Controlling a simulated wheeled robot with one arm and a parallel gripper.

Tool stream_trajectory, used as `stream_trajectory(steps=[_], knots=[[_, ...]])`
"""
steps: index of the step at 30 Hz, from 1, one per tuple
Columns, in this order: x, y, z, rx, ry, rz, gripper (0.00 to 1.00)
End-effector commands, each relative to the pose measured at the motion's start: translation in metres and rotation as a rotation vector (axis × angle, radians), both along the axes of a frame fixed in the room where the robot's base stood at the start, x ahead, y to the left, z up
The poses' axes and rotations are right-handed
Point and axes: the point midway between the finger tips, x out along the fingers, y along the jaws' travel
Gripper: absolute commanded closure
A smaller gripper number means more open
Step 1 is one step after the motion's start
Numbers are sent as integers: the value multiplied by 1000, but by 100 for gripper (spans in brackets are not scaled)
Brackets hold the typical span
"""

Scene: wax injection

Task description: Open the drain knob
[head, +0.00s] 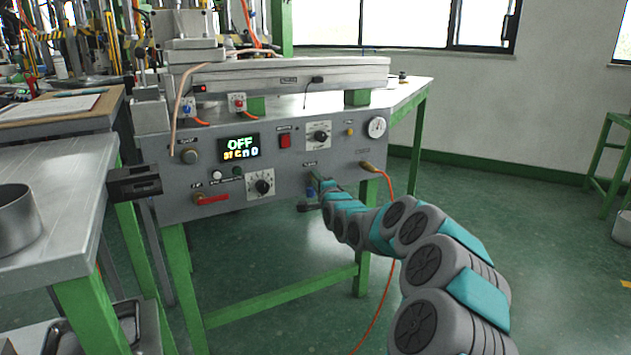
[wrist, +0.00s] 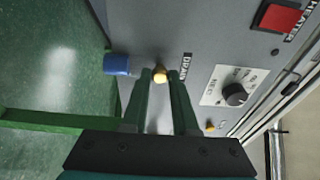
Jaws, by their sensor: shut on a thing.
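Whether the knob has turned cannot be told.
A blue cylinder (wrist: 121,64) juts out close beside the fingers. The panel carries a red heater switch (wrist: 279,17), a black dial (wrist: 235,94), a display reading OFF (head: 239,147), a red lever (head: 211,198) and a gauge (head: 377,127). An orange hose (head: 389,190) hangs at the right.

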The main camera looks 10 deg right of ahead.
Motion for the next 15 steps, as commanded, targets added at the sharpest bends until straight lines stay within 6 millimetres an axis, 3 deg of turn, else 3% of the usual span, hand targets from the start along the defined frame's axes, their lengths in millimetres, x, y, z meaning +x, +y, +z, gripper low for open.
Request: stream_trajectory(steps=[15], knots=[[0, 0, -2, -56, -18, 0, 100]])
